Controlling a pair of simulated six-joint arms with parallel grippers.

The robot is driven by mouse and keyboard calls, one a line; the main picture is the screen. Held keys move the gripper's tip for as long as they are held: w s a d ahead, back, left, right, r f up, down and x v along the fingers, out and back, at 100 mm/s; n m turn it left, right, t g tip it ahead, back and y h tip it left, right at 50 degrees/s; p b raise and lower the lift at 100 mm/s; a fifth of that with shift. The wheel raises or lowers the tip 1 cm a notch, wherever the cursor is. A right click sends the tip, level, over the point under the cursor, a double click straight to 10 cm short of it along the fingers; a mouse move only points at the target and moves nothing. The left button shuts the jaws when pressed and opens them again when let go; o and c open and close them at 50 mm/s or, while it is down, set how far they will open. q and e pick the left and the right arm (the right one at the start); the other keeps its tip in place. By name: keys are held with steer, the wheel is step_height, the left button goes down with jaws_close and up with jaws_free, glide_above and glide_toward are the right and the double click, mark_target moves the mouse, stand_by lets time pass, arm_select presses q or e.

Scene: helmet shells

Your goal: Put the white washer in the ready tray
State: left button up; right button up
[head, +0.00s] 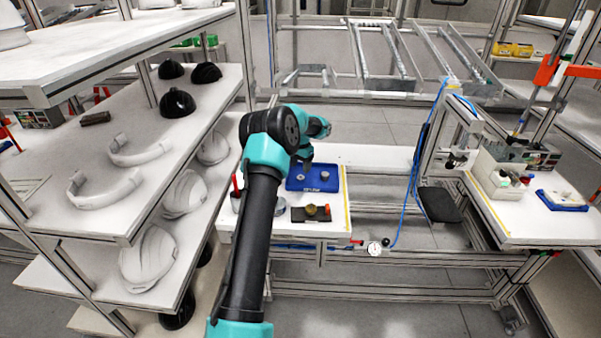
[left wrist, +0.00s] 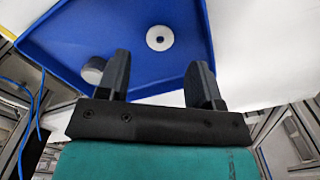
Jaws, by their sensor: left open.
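A white washer (left wrist: 159,38), a flat ring with a small central hole, lies on the floor of a blue tray (left wrist: 100,25) in the left wrist view. The same blue tray (head: 313,186) stands on the white bench in the head view; small round items in it are too small to identify there. My left gripper (left wrist: 160,63) is open above the tray's edge, with the washer beyond its fingertips and nothing between them. In the head view the left gripper (head: 302,157) is at the tray's back left. My right gripper is not in view.
A grey round part (left wrist: 93,70) lies in the tray beside my left finger. A dark block with a brass-coloured knob (head: 311,213) sits in front of the tray. Shelves with white helmet shells (head: 150,258) stand at left. Another blue tray (head: 562,200) is on the right bench.

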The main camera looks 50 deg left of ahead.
mark_target(300, 178)
arm_select(q)
step_height(300, 178, up, 8)
steer(key=shift+f, duration=0.15)
stand_by(0.5)
